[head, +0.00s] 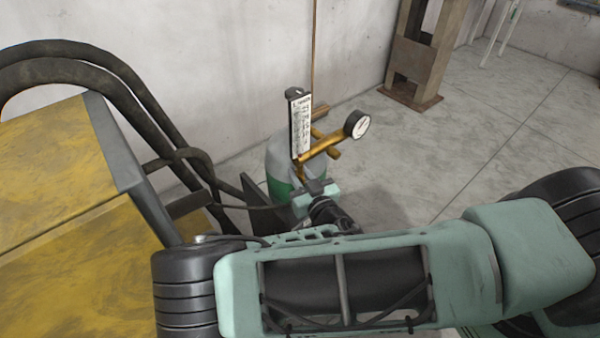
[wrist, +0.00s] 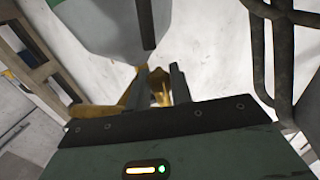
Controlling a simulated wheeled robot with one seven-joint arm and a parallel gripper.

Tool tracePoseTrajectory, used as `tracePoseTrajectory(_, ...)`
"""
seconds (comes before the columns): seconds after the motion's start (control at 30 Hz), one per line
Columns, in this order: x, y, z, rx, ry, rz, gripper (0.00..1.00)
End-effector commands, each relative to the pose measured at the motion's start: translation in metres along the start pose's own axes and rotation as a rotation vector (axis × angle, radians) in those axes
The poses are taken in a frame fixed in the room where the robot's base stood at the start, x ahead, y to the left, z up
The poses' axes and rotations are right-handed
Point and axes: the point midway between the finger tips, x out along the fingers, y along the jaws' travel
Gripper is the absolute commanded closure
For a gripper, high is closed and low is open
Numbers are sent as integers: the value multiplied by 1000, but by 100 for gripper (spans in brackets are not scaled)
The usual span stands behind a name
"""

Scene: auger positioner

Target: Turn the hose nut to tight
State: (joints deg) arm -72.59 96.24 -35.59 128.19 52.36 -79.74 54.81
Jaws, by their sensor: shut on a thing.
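The gas cylinder (head: 283,158), grey above and green below, stands by the wall with a brass regulator (head: 322,148) on top. The regulator carries a round white gauge (head: 357,124) and an upright white scale tube (head: 301,125). My gripper (wrist: 160,88) shows in the wrist view with its two dark fingers closed about a small brass piece, which appears to be the hose nut (wrist: 158,97). In the head view my wrist is in front of the cylinder and the fingertips and nut are hidden. The nut's turn angle cannot be told.
A yellow machine (head: 60,190) with thick black hoses (head: 130,85) stands close on the left. A rusty steel post (head: 414,50) stands at the back right. The concrete floor (head: 480,130) to the right is clear. The cylinder body (wrist: 110,30) is very near my gripper.

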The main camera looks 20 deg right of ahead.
Motion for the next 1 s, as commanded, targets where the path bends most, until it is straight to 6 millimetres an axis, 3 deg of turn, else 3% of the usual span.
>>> tracePoseTrajectory(0.3, 0, 1, -2, -1, 4, -105, 100)
tracePoseTrajectory(0.77, 1, 0, -2, -1, 7, -121, 100)
tracePoseTrajectory(0.8, 1, 0, -2, -1, 7, -121, 73)
tracePoseTrajectory(0.83, 1, 0, -2, -1, 7, -121, 64)
tracePoseTrajectory(0.87, 1, 0, -2, -1, 7, -121, 59)
tracePoseTrajectory(1.0, 1, 0, -2, -1, 5, -120, 59)
